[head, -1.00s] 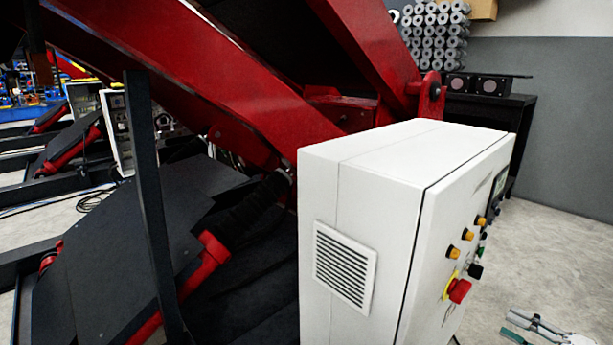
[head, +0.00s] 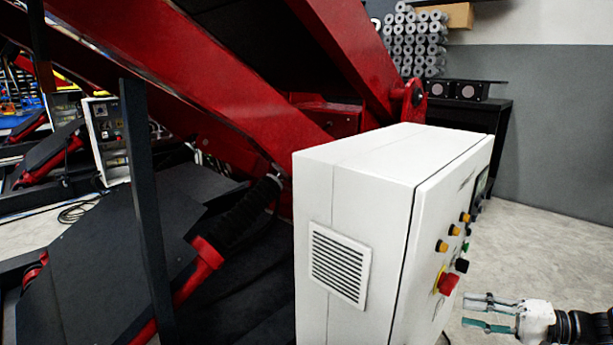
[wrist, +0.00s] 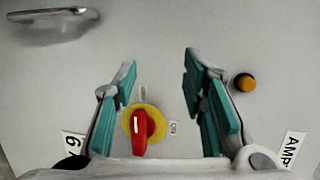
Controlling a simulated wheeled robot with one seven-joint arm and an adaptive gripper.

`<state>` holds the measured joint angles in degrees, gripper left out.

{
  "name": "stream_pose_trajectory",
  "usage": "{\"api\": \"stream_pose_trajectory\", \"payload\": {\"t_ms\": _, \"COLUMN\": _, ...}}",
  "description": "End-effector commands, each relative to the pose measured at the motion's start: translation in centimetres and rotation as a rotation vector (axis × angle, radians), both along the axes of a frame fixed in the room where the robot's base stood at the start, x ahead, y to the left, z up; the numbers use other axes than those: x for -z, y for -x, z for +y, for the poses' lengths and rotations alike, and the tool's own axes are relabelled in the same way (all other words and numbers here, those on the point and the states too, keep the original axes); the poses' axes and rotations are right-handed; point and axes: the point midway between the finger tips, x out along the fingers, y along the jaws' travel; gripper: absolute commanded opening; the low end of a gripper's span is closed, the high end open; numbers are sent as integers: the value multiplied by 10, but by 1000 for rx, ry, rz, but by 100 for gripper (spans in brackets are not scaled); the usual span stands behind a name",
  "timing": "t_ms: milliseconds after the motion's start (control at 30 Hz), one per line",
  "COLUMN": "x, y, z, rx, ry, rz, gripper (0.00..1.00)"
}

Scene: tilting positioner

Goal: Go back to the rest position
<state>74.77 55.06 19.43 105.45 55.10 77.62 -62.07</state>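My gripper (head: 467,310) is at the lower right of the head view, to the right of the white control cabinet's front panel. Its teal-padded fingers are spread and point left toward the panel. In the wrist view my gripper (wrist: 160,68) is open, with nothing between its pads. Beyond the fingers, the wrist view shows a red rotary knob (wrist: 141,133) on a yellow disc. An orange button (wrist: 245,82) is right of the fingers. The white control cabinet (head: 360,195) stands upright; its panel carries several orange buttons and a red knob (head: 447,284).
A metal handle (wrist: 55,15) is at the wrist view's upper left. The tilted red positioner frame (head: 240,100) stands behind and left of the cabinet, with a dark post (head: 146,200) in front. A black table (head: 470,116) stands at the back right. Light floor (head: 560,240) is clear at right.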

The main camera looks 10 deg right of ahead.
Motion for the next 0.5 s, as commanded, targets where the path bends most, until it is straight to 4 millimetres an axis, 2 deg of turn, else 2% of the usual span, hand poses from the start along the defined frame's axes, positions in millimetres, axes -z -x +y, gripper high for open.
{"api": "stream_pose_trajectory", "payload": {"t_ms": 233, "x": -48, "y": 5, "z": 70, "rx": -235, "ry": 136, "rz": 142, "gripper": 38}}
{"api": "stream_pose_trajectory", "payload": {"t_ms": 500, "x": -100, "y": 39, "z": 150, "rx": -469, "ry": 355, "rz": 322, "gripper": 38}}
